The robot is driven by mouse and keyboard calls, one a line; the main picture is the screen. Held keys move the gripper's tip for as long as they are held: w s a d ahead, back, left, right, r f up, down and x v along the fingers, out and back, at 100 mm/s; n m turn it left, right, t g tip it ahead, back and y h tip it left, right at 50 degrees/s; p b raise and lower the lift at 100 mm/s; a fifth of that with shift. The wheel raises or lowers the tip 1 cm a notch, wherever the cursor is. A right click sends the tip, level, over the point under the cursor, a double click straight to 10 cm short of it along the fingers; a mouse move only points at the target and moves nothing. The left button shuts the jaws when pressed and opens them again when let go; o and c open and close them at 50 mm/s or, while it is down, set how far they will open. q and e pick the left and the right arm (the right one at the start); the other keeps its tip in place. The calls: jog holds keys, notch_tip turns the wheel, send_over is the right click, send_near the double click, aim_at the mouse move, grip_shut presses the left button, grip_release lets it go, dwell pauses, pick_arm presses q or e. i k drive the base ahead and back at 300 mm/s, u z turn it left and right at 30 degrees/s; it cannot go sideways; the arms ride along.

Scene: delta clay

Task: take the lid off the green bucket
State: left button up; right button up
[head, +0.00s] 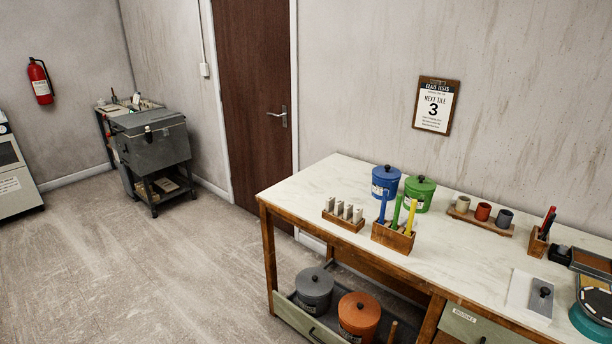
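The green bucket (417,200) stands upright on the back part of the worktable. Its green lid (421,182), with a dark knob on top, sits on it. The wooden holder with blue, green and yellow upright tools stands in front and hides part of the bucket's lower left side. Neither of my grippers shows in the head view.
A blue lidded bucket (384,187) stands left of the green one. The tool holder (393,238), a block of grey pieces (343,222) and a cup rack (480,227) are nearby. Grey (314,290) and orange (358,318) buckets sit below. The floor at left is clear.

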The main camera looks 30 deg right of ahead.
aim_at(419, 182)
jog(key=u, duration=0.9)
jog(key=k, duration=1.15)
jog(key=z, duration=1.6)
jog(key=i, duration=0.3)
jog(key=z, duration=0.05)
